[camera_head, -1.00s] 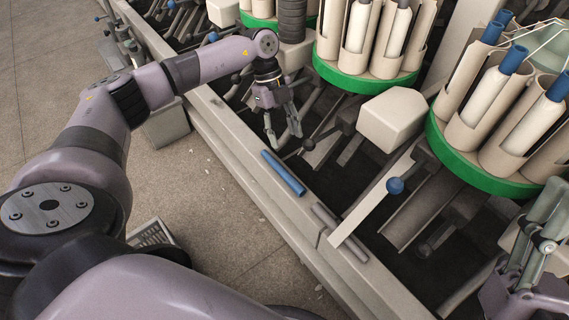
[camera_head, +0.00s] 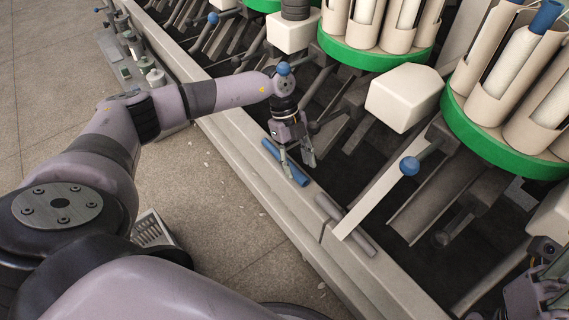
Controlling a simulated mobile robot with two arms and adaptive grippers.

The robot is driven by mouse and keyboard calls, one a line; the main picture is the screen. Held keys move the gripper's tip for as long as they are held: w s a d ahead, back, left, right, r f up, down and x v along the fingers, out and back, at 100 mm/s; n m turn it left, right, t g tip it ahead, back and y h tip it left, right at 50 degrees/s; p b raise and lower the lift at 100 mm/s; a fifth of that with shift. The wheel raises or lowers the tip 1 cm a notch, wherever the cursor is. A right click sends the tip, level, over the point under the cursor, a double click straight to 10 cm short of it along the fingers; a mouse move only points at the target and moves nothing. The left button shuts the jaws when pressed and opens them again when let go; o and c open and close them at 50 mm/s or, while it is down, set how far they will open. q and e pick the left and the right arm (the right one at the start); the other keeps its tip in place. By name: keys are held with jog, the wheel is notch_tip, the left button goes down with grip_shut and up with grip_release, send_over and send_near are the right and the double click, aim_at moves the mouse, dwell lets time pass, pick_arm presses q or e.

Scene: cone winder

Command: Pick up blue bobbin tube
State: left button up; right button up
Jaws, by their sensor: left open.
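The blue bobbin tube (camera_head: 299,175) lies on the pale ledge along the machine's front. My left gripper (camera_head: 298,168) points down over the tube, and its fingers hide part of it. The gripper is open, with its fingers apart; one finger appears in front of the tube and the other near its far side. I cannot tell whether they touch it. My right gripper (camera_head: 540,290) shows only in part at the lower right edge, and its fingertips are not clear.
A grey tube (camera_head: 345,224) lies on the same ledge, nearer to me. A blue-knobbed lever (camera_head: 409,166) and a white box-shaped part (camera_head: 404,97) stand to the right. Green-based bobbin carriers (camera_head: 375,55) stand behind. Open floor lies left of the ledge.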

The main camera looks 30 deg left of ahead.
aim_at(301, 174)
pick_arm(q)
jog(key=b+x, duration=0.1)
jog(key=x, duration=0.2)
jog(key=shift+f, duration=0.15)
jog(key=c, duration=1.1)
